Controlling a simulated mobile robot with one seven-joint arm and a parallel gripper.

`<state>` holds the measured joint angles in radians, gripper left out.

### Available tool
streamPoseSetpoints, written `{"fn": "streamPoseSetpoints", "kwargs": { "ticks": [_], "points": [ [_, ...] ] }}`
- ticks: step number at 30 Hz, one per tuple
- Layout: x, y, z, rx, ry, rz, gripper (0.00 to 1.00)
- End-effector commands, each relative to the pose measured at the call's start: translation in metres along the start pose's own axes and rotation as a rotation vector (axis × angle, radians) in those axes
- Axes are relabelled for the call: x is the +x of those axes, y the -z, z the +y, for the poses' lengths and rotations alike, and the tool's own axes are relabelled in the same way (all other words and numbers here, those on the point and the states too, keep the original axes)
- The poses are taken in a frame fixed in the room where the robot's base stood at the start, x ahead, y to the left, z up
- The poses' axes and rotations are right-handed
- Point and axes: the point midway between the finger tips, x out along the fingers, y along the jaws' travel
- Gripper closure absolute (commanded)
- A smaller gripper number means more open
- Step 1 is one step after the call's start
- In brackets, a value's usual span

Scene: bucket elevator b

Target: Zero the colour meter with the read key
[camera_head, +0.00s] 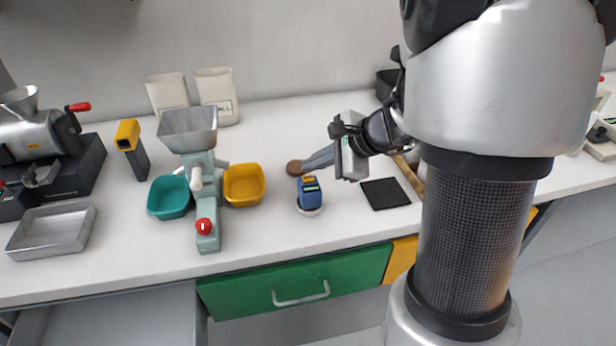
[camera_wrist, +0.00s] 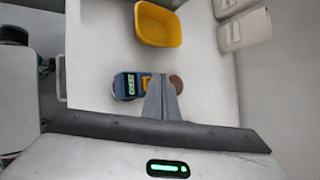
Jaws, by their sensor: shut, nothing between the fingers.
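The colour meter is a small blue device (camera_head: 310,195) with a lit green display, standing on the table in front of my gripper. It also shows in the wrist view (camera_wrist: 126,88), left of my fingers. An orange key (camera_head: 308,179) is on its top side; in the wrist view the key (camera_wrist: 146,82) is right beside my fingers. My gripper (camera_head: 306,164) is shut and empty, its grey fingers pointing left just behind the meter. In the wrist view my fingertips (camera_wrist: 161,77) partly cover the key's edge. I cannot tell whether they touch it.
A brown disc (camera_head: 293,167) lies by my fingertips. Left are a yellow bin (camera_head: 243,185), a teal bin (camera_head: 169,197) and a hopper machine (camera_head: 207,205) with a red knob. A black mat (camera_head: 385,194) lies right. Two pale bags (camera_head: 217,94) stand behind.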

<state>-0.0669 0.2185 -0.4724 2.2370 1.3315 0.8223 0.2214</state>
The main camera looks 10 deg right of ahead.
Motion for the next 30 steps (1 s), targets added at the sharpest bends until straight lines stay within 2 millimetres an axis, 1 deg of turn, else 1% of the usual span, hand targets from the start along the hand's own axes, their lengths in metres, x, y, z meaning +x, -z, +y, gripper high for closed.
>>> {"fn": "streamPoseSetpoints", "kwargs": {
  "ticks": [12,30],
  "points": [
    [0.0061,0.005,0.0045,0.0,0.001,0.001,1.0],
    [0.0073,0.0054,0.0053,0.0,0.0,0.0,1.0]
  ]
}}
